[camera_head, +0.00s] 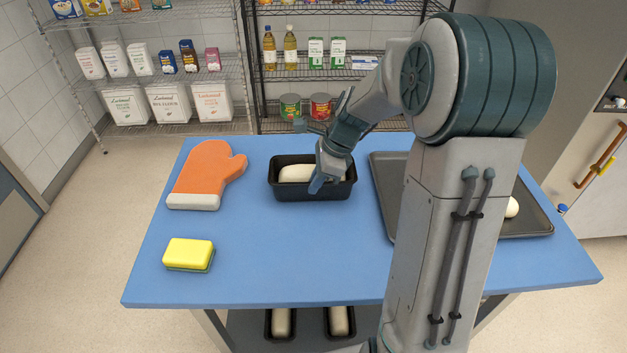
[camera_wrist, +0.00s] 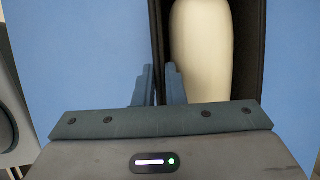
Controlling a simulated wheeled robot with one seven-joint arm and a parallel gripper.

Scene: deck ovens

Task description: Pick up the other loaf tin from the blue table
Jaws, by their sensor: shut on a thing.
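A black loaf tin (camera_head: 312,194) with pale dough inside sits on the blue table (camera_head: 250,250), near its far edge. My gripper (camera_head: 318,183) is at the tin's near long side and is shut on its wall. In the wrist view my gripper (camera_wrist: 158,85) has one finger outside the tin and one inside, beside the dough. The loaf tin (camera_wrist: 160,40) shows its dark wall running between the fingers there. The tin looks level. Whether its base touches the table cannot be told.
An orange oven mitt (camera_head: 205,176) and a yellow sponge (camera_head: 188,253) lie on the left of the table. A dark baking tray (camera_head: 388,190) lies on the right, partly behind my arm. Two loaf tins (camera_head: 282,337) with dough stand on the shelf below.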

